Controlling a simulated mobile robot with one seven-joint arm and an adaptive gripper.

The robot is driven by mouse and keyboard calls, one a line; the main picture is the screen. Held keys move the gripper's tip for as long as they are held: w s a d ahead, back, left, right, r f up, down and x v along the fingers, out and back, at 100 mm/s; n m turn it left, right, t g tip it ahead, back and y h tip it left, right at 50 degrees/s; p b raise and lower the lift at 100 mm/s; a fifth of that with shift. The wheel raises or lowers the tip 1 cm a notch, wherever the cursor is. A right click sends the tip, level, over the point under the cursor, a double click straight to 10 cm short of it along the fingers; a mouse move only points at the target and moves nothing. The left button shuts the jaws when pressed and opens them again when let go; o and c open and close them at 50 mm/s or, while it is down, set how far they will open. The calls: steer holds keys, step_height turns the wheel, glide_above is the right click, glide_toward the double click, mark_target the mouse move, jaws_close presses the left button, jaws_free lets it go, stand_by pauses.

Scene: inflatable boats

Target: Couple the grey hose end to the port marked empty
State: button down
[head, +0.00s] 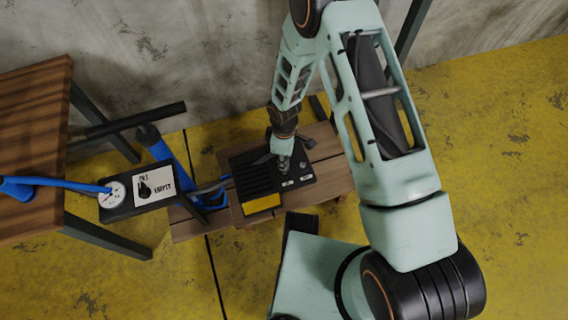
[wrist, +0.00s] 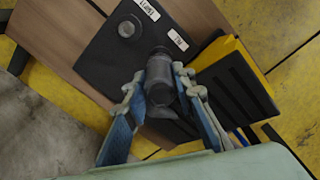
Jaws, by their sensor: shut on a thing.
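My gripper (wrist: 160,84) is shut on the grey hose end (wrist: 158,72), which also shows below the fingers in the head view (head: 284,163). A black pump unit (head: 244,160) sits on a low slatted wooden bench. Its top plate (wrist: 105,50) has two white labels, EMPTY (wrist: 147,8) and FILL (wrist: 178,40). The round port by EMPTY (wrist: 127,29) is bare; it shows to the right of the hose end in the head view (head: 303,166). The hose end is over the FILL side and hides that port. I cannot tell whether it touches or is coupled there.
A panel with a gauge (head: 114,194) and a FILL/EMPTY selector knob (head: 145,190) stands left of the pump unit. A blue hand pump (head: 170,160) is behind it. A wooden table (head: 35,120) is at the left. The bench's right end (head: 330,178) is clear.

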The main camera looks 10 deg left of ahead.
steer(key=shift+r, duration=0.55)
step_height(320, 180, up, 5)
steer(key=p, duration=0.3)
steer(key=shift+p, duration=0.4)
